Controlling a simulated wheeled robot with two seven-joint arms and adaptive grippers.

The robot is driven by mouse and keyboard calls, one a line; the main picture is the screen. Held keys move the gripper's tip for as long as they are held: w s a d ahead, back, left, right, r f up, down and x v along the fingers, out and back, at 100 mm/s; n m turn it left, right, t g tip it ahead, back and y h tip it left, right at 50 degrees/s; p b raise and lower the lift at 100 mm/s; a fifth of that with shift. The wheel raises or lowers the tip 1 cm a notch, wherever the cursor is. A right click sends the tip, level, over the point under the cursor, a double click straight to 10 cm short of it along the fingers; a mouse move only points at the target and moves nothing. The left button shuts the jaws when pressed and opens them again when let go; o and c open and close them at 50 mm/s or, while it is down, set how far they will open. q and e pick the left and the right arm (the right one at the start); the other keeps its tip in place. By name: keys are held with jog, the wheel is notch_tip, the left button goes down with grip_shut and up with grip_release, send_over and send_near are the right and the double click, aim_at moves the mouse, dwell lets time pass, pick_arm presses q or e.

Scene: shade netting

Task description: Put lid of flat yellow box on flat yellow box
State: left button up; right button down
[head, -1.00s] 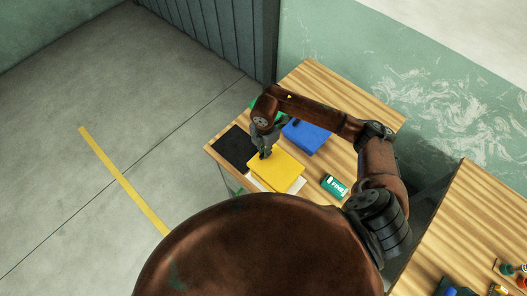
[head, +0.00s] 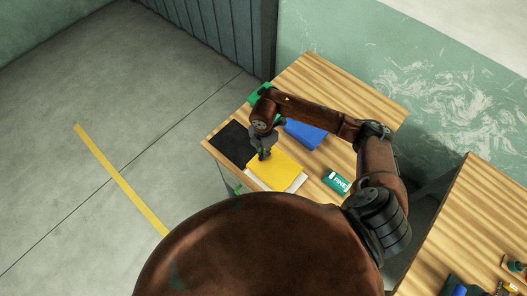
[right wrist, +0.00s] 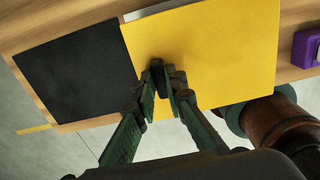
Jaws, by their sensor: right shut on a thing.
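The flat yellow lid (head: 280,172) shows as a yellow square near the left end of the table. In the right wrist view the yellow lid (right wrist: 225,50) fills the upper right. In the right wrist view my right gripper (right wrist: 166,72) is shut at a small dark piece on the yellow top, which looks like a knob. The flat yellow box is not clearly seen apart from the lid; whether they touch is hidden. My left gripper is not in view.
A black flat square (head: 233,144) lies left of the yellow. A pale sheet edge (head: 298,183) shows beside it. A blue box (head: 306,134), a green thing (head: 258,92) and a green-white box (head: 337,182) stand nearby. The far table (head: 320,75) is bare.

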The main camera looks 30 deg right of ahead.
jog(key=shift+f, duration=0.3)
dwell(0.8)
dwell(0.3)
jog(key=c, duration=1.9)
grip_release()
notch_tip(320, 180, up, 12)
